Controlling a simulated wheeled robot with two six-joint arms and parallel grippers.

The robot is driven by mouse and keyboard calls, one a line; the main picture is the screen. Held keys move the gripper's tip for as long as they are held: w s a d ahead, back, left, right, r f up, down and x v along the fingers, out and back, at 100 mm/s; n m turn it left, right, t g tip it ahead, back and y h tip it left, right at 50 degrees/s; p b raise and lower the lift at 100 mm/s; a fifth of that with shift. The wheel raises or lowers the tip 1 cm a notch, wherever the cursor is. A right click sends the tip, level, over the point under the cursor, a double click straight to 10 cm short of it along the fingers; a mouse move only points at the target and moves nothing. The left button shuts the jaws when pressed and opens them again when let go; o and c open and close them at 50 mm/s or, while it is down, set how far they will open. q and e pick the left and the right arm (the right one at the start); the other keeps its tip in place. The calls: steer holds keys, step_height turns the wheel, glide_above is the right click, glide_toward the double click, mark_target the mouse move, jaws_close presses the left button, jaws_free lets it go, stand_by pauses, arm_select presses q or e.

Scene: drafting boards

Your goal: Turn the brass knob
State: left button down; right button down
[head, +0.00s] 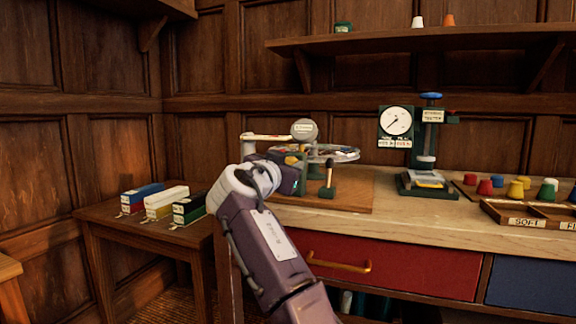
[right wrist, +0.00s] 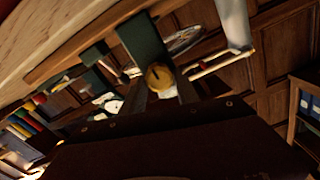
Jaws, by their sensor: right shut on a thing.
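The brass knob (right wrist: 157,75) shows in the right wrist view, on the lower end of a dark green upright (right wrist: 144,40). My right gripper (right wrist: 161,91) is shut on the knob, with a finger on either side of it. In the head view my right gripper (head: 283,172) is up against the device on the wooden board (head: 350,195), and its body hides much of the device's front. A round disc (head: 304,129) and a wheel-like tray (head: 338,153) of the device show behind it. My left gripper is not in view.
A gauge tester (head: 431,150) stands right of the device, with coloured cups (head: 516,191) and a sorting tray (head: 520,213) farther right. A side table (head: 100,213) at the left holds several small boxes. A shelf (head: 420,40) hangs above.

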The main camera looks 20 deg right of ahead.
steer(key=c, duration=0.9)
jaws_free()
steer(key=b+v, duration=0.3)
steer(key=v, duration=0.6)
